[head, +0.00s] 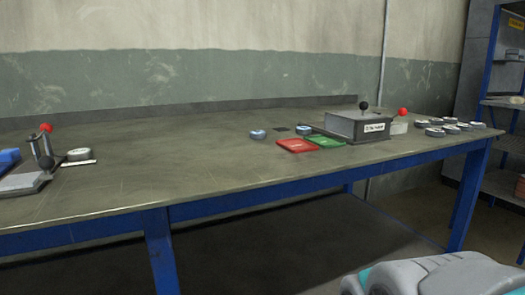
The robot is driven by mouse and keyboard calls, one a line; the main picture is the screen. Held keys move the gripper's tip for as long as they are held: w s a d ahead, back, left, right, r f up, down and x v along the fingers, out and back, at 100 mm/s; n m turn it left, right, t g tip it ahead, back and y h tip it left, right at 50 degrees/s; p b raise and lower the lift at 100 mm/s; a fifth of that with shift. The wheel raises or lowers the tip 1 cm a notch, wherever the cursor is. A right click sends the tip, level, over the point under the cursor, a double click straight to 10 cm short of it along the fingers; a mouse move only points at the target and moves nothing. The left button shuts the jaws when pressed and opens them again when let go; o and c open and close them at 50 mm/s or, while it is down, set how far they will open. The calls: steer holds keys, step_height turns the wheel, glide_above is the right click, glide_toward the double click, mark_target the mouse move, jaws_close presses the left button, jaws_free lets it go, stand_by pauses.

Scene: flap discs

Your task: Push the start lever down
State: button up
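A dark grey box machine (357,126) with a white label stands on the right half of the workbench. A lever with a black ball knob (364,106) rises upright from its top. A lever with a red ball knob (403,112) sticks up at a slant at the box's right side. Another red ball knob (46,128) tops a grey press-like fixture (43,153) at the far left. I cannot read which lever is the start lever. My gripper is not in view; only a grey and teal part of my own body shows at bottom right.
The workbench (215,165) has a blue frame. A red card (297,146) and a green card (325,142) lie left of the box, near small discs (258,134). Several discs (450,129) lie at the right end. A shelf rack (492,103) stands beyond. The bench middle is clear.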

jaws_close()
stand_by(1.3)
